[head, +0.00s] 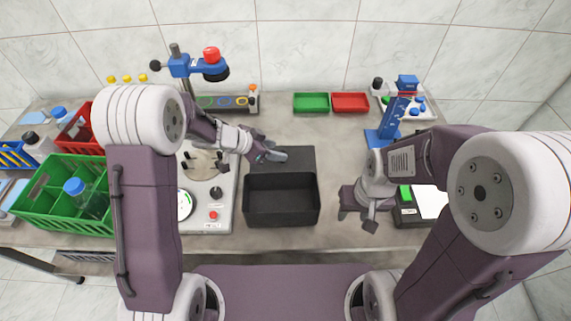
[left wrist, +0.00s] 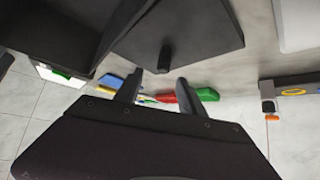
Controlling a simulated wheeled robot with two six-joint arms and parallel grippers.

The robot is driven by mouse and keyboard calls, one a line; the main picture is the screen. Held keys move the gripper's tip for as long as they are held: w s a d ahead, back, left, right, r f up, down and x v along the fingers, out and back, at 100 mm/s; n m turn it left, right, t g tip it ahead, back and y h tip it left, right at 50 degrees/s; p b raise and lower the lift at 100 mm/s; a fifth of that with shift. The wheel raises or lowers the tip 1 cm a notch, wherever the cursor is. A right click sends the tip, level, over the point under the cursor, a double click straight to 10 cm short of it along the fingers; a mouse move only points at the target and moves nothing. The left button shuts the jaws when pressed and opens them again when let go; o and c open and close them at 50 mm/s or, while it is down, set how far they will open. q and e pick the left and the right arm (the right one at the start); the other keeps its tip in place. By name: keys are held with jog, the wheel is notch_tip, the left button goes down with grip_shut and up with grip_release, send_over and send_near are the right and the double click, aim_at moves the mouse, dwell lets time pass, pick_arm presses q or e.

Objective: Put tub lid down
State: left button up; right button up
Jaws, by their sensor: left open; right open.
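The dark tub (head: 282,208) stands open and empty on the middle of the bench. Its dark lid (head: 298,160) is just behind it, apparently flat on the bench. In the left wrist view the lid (left wrist: 205,30) shows a small knob (left wrist: 165,57), with the tub (left wrist: 55,30) at the upper left. I cannot tell whether lid and tub touch. My left gripper (head: 274,153) is open over the lid, and in the left wrist view its fingertips (left wrist: 158,86) sit apart near the knob. My right gripper (head: 358,208) is open and empty, right of the tub.
A machine plate (head: 222,208) is close left of the tub, with a blue stand (head: 185,66) behind. A green crate (head: 45,200) is at far left. Green (head: 311,102) and red (head: 350,102) trays lie at the back; a blue stand (head: 395,115) is at right.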

aim_at(284, 152)
pick_arm(q)
jog(key=shift+w+d+f, duration=0.25)
jog(key=shift+d+f, duration=0.05)
jog(key=shift+f, duration=0.05)
jog(key=shift+w+f, duration=0.1)
jog(key=shift+f, duration=0.25)
jog(key=b+x, duration=0.2)
jog(key=x, duration=0.1)
jog(key=shift+w+f, duration=0.1)
jog(key=shift+f, duration=0.35)
pick_arm(e)
notch_tip(284, 152, down, 2)
jog(key=shift+a+f, duration=0.15)
pick_arm(q)
jog(key=shift+w+d+f, duration=0.1)
jog(key=shift+w+d, duration=0.1)
jog(key=shift+d, duration=0.1)
pick_arm(e)
jog(key=shift+w, duration=0.1)
pick_arm(q)
jog(key=shift+s+a, duration=0.1)
jog(key=c, duration=0.5)
grip_shut()
